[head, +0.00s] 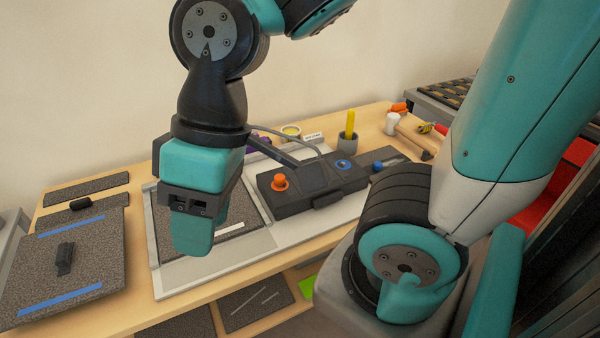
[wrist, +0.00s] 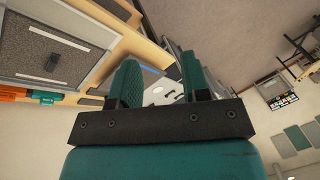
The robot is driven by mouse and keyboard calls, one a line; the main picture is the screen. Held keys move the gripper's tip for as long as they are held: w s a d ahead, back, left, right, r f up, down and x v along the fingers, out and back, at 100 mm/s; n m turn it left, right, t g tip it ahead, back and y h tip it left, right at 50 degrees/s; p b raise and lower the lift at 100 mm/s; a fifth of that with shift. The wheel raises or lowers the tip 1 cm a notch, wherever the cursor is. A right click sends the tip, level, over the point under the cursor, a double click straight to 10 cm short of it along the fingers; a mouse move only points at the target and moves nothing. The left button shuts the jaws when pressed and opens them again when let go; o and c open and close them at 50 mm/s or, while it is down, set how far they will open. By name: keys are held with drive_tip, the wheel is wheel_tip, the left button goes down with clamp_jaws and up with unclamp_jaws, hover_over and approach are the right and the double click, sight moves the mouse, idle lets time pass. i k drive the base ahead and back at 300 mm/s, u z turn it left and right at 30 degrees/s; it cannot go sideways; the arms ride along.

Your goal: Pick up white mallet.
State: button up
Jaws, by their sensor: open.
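A small white cylindrical piece (head: 391,124) stands at the back right of the wooden workbench in the head view. My gripper (head: 198,232) hangs over the bench's left-middle part, well to the left of and nearer than this piece. In the wrist view my gripper (wrist: 160,85) shows two teal fingers apart with nothing held between them. I cannot make out the mallet in the wrist view.
The wooden bench (head: 140,285) holds a grey-framed tile board and a dark control box (head: 310,185) with orange and blue knobs. A cup (head: 347,141) with a yellow item stands behind it. Speckled tiles with blue strips (head: 60,300) lie at left.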

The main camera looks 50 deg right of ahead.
sight(410, 135)
drive_tip(key=z, duration=0.8)
drive_tip(key=i, duration=0.1)
drive_tip(key=z, duration=1.25)
drive_tip(key=k, duration=0.5)
drive_tip(key=z, duration=1.45)
drive_tip(key=i, duration=1.25)
